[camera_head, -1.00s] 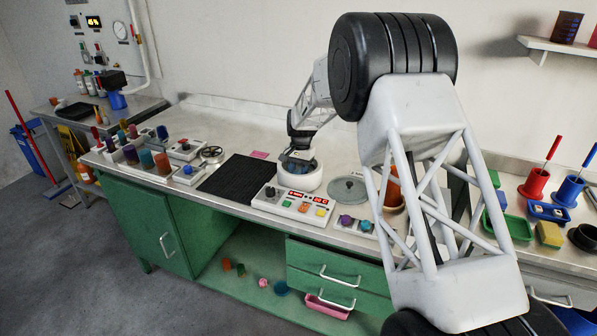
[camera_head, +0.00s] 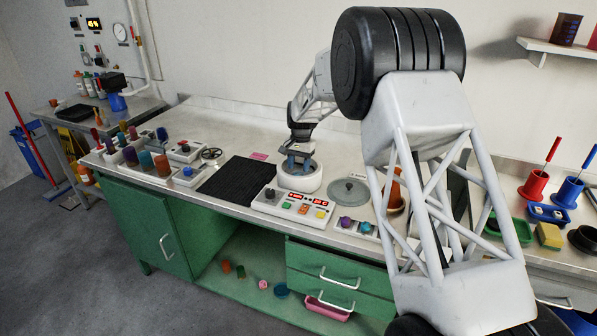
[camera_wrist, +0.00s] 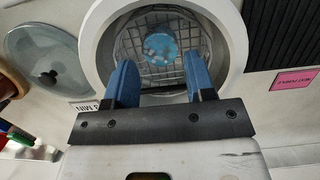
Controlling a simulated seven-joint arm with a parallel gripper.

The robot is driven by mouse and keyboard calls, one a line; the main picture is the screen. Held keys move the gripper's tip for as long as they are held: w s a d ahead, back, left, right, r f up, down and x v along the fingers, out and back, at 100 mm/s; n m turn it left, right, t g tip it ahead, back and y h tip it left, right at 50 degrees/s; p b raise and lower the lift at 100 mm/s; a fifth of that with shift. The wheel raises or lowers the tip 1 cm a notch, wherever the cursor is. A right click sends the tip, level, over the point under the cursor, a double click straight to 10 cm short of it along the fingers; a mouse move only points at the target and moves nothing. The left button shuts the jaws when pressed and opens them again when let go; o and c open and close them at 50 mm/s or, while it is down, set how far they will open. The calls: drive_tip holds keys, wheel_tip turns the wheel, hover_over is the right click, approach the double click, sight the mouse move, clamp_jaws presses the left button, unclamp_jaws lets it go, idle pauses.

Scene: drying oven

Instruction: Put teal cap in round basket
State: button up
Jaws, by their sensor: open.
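A round teal piece with pale spots, seemingly the teal cap (camera_wrist: 160,45), lies inside the round wire basket (camera_wrist: 134,52) in the wrist view. The basket sits within the thick white ring of a round white unit (camera_wrist: 234,50), which stands on the bench in the head view (camera_head: 299,181). My gripper (camera_wrist: 160,77) is open, its two blue fingers apart and empty over the near side of the basket. The teal piece is beyond the fingertips and apart from them. In the head view my gripper (camera_head: 299,162) is over the unit, and the basket inside is hidden.
A control panel (camera_head: 296,207) is in front of the unit. A grey round lid (camera_head: 348,190) is to its right and a black ribbed mat (camera_head: 238,180) to its left. Several coloured cups (camera_head: 146,160) stand farther left. A teal round item (camera_head: 281,289) lies on the low shelf.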

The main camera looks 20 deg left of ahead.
wheel_tip(320, 180, up, 9)
drive_tip(key=w, duration=0.1)
drive_tip(key=shift+w+f, duration=0.15)
drive_tip(key=shift+f, duration=0.05)
idle(0.5)
drive_tip(key=shift+d, duration=0.1)
idle(0.4)
drive_tip(key=s+d+r+t, duration=0.1)
drive_tip(key=s+d+r, duration=0.2)
drive_tip(key=d+r, duration=0.45)
drive_tip(key=s+d+r, duration=0.4)
drive_tip(key=d, duration=0.7)
drive_tip(key=s+d+r+t, duration=0.1)
drive_tip(key=s+d+r, duration=0.2)
drive_tip(key=s+d, duration=0.45)
drive_tip(key=s+d+r, duration=0.4)
drive_tip(key=s+d, duration=0.1)
drive_tip(key=d, duration=0.5)
drive_tip(key=s+d+f, duration=0.2)
drive_tip(key=s+d, duration=0.4)
drive_tip(key=s, duration=0.5)
drive_tip(key=s+d+f+t, duration=0.1)
drive_tip(key=s+d+f, duration=0.1)
drive_tip(key=s+d, duration=0.4)
drive_tip(key=s+d+f+t, duration=0.1)
drive_tip(key=s+d, duration=0.5)
drive_tip(key=s, duration=1)
drive_tip(key=shift+s+d+f, duration=0.15)
drive_tip(key=shift+d+f, duration=0.2)
drive_tip(key=shift+f, duration=0.5)
